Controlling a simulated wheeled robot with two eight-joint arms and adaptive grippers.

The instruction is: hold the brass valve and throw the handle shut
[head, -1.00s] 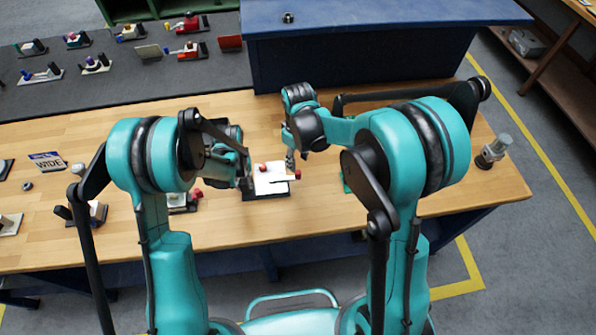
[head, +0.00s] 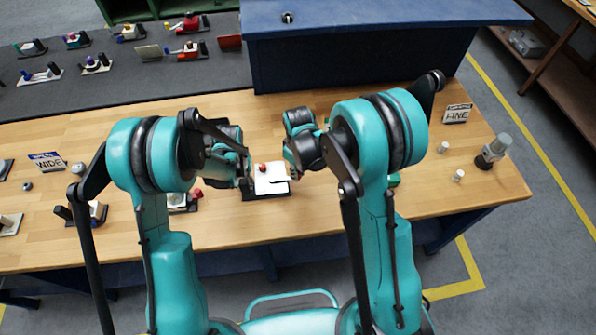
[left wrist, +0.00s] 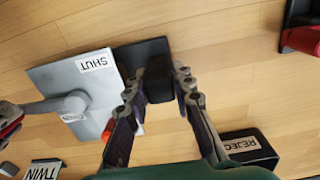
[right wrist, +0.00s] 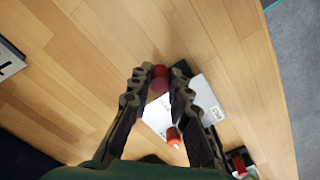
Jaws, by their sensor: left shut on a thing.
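My left gripper (left wrist: 158,82) is shut on the unit's black block (left wrist: 152,62). My right gripper (right wrist: 162,80) has its fingertips on both sides of a red knob (right wrist: 160,77); whether they press on it is unclear. An orange-red part (right wrist: 173,135) shows nearer its fingers.
A REJECT block (left wrist: 245,150) and a TWIN sign (left wrist: 42,170) flank the unit. A WIDE sign (head: 48,162) stands left, a FINE sign (head: 457,113) right. A clear-topped fixture (head: 494,150) stands by the right edge. A blue cabinet (head: 370,55) closes off the back.

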